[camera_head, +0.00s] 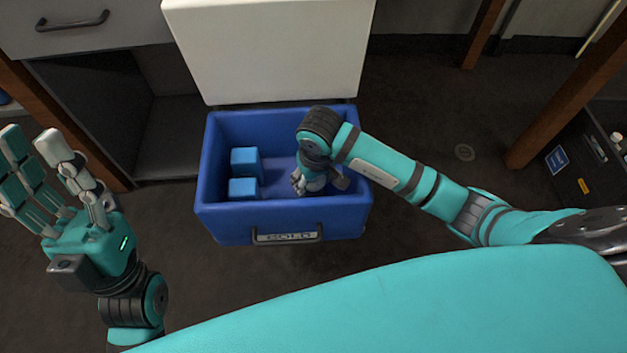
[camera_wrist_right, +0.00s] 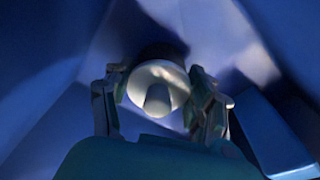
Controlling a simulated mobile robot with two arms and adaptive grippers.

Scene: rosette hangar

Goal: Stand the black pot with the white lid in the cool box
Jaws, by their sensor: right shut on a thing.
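The blue cool box (camera_head: 220,218) stands open on the floor in the head view, its white lid (camera_head: 270,50) tipped up at the back. My right gripper (camera_head: 308,188) reaches down inside its right part. In the right wrist view the right gripper (camera_wrist_right: 160,105) is shut on the pot, whose round white lid (camera_wrist_right: 158,76) shows between the fingers. A little of the pot's dark body shows behind the lid. The pot is hidden in the head view, and I cannot tell whether it touches the box floor. My left gripper (camera_head: 45,165) is open and empty, left of the box.
Blue blocks (camera_head: 245,160) lie in the left part of the box; one shows at the right in the wrist view (camera_wrist_right: 270,135). A grey cabinet with a drawer (camera_head: 75,30) stands back left. A wooden post (camera_head: 555,85) and dark crate (camera_head: 590,160) are at the right.

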